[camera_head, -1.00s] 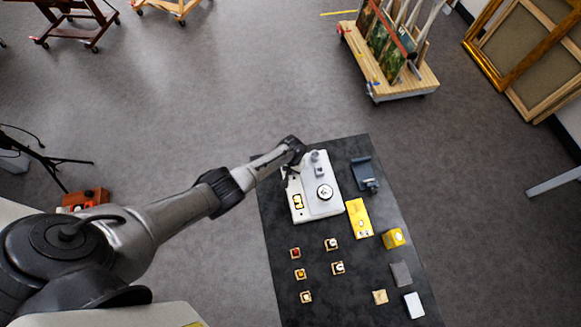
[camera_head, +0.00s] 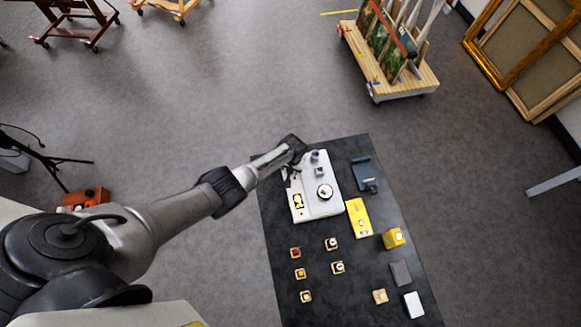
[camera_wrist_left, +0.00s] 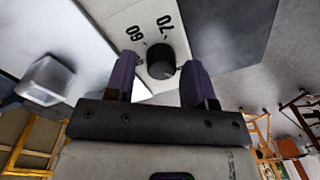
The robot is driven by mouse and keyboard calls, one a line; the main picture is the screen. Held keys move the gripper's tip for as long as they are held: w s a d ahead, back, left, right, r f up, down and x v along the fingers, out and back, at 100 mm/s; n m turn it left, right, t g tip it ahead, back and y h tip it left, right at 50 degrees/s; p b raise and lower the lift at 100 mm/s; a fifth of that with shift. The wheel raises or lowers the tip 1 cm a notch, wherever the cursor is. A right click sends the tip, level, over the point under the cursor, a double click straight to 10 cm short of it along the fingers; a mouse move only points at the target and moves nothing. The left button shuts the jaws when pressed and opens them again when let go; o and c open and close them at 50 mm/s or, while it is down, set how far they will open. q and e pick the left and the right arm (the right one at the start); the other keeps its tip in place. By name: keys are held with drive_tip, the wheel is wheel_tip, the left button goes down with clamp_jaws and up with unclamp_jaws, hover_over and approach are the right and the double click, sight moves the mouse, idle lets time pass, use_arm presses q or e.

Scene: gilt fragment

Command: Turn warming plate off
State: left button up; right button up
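The warming plate (camera_head: 330,207) is a white flat unit on the dark table, with a round dial-like part and small grey parts on top. My left gripper (camera_head: 290,172) is at its far left edge. In the left wrist view a black round knob (camera_wrist_left: 161,62) stands on a white panel (camera_wrist_left: 118,17) marked 60 and 70. My left gripper's two purple fingers (camera_wrist_left: 159,80) are apart, one on each side of the knob. I cannot tell whether they touch it. In the head view the knob is hidden by the gripper. My right gripper is not in view.
The dark table (camera_head: 350,297) also holds a yellow box (camera_head: 358,218), a yellow cube (camera_head: 393,238), a dark blue-grey device (camera_head: 363,172), several small square pieces, a grey block (camera_head: 400,273) and a white block (camera_head: 413,305). A wooden cart (camera_head: 405,88) with paintings stands beyond.

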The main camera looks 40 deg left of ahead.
use_arm(q)
drive_tip(key=shift+o, duration=0.5)
drive_tip(key=shift+r, duration=0.1)
drive_tip(key=shift+r, duration=0.25)
wheel_tip(320, 180, up, 6)
drive_tip(key=p, duration=0.2)
drive_tip(key=shift+d+f+p, duration=0.15)
drive_tip(key=shift+f+p, duration=0.1)
drive_tip(key=shift+p, duration=0.05)
wheel_tip(320, 180, up, 8)
drive_tip(key=shift+w+d+f, duration=0.15)
drive_tip(key=shift+d+f, duration=0.05)
drive_tip(key=shift+d, duration=0.05)
